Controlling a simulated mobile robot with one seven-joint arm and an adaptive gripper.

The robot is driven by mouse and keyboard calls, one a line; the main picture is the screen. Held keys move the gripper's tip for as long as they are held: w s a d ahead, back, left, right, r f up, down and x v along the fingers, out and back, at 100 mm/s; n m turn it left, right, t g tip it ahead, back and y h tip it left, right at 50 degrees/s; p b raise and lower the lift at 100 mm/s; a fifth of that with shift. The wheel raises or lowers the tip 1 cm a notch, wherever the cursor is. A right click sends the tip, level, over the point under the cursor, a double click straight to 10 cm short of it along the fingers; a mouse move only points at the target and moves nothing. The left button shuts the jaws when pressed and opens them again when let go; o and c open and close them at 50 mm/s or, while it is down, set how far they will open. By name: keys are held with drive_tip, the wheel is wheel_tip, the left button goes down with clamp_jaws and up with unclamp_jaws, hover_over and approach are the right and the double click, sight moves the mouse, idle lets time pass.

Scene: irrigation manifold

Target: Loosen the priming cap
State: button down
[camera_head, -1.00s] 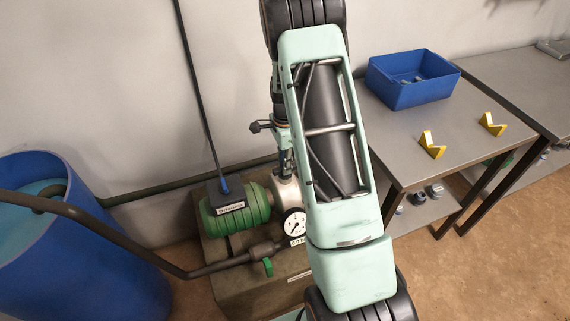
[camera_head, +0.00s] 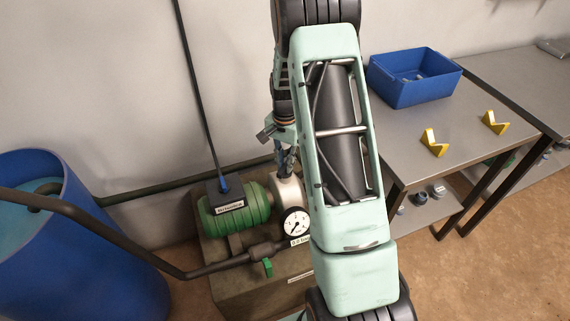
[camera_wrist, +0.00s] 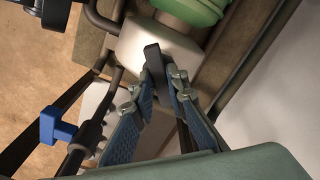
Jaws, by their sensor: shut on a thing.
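The priming cap (camera_wrist: 154,62) shows in the wrist view as a dark bar-shaped grip on top of the pale pump housing (camera_wrist: 135,42). My gripper (camera_wrist: 160,82) is shut on this bar, with one finger on each side. The fingers hide part of the bar. In the head view my gripper (camera_head: 286,162) points down onto the top of the pump housing (camera_head: 287,190). The cap itself cannot be made out there, behind the gripper and arm.
A green motor (camera_head: 235,210) and a pressure gauge (camera_head: 295,223) adjoin the pump. A bench (camera_head: 400,165) at right carries a blue bin (camera_head: 412,90) and yellow brackets (camera_head: 433,143).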

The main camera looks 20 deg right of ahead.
drive_tip(key=n, duration=0.5)
drive_tip(key=shift+n+b, duration=0.3)
drive_tip(key=shift+b, duration=0.05)
drive_tip(key=n, duration=0.5)
idle(0.4)
drive_tip(key=c, duration=1.9)
unclamp_jaws()
wheel_tip(320, 180, up, 12)
